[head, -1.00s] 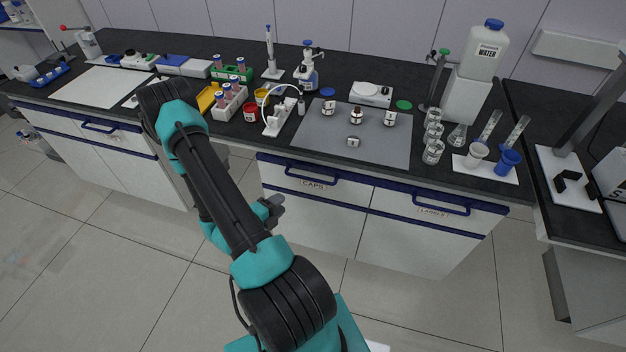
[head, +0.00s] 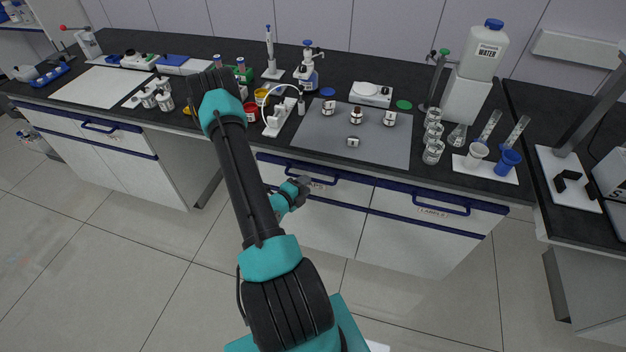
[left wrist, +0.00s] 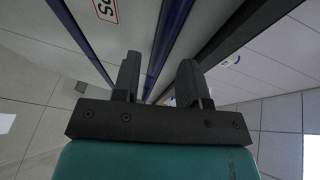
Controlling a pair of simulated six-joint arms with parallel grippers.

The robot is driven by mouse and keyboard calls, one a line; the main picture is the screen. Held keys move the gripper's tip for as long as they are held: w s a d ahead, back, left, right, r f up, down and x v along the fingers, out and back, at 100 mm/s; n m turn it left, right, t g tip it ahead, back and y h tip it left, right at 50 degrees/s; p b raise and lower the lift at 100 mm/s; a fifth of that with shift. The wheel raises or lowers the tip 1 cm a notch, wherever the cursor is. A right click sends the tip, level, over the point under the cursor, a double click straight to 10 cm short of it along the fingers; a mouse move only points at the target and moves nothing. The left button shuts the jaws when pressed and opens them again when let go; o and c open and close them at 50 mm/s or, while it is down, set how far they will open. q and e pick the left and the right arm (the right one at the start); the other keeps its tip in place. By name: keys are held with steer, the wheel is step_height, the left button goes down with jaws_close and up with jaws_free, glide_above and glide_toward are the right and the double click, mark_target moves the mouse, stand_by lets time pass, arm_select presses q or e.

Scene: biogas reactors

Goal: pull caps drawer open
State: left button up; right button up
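The caps drawer (head: 345,192) is closed, flush with the bench front. Its blue handle (head: 330,181) shows just above and behind my left gripper (head: 302,184), which also covers part of the drawer label. In the left wrist view, my left gripper (left wrist: 158,82) is open, with a gap between its two dark fingers. Blue bars on the drawer front (left wrist: 172,35) run past the fingers, and part of a white label (left wrist: 106,9) shows at the top. I cannot tell whether the fingers touch the handle. My right gripper is not in view.
The labels drawer (head: 435,213) is closed to the right. An open knee space lies left of the caps drawer. The floor in front is clear.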

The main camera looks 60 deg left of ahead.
arm_select(q)
steer(key=shift+x, duration=2.35)
jaws_close()
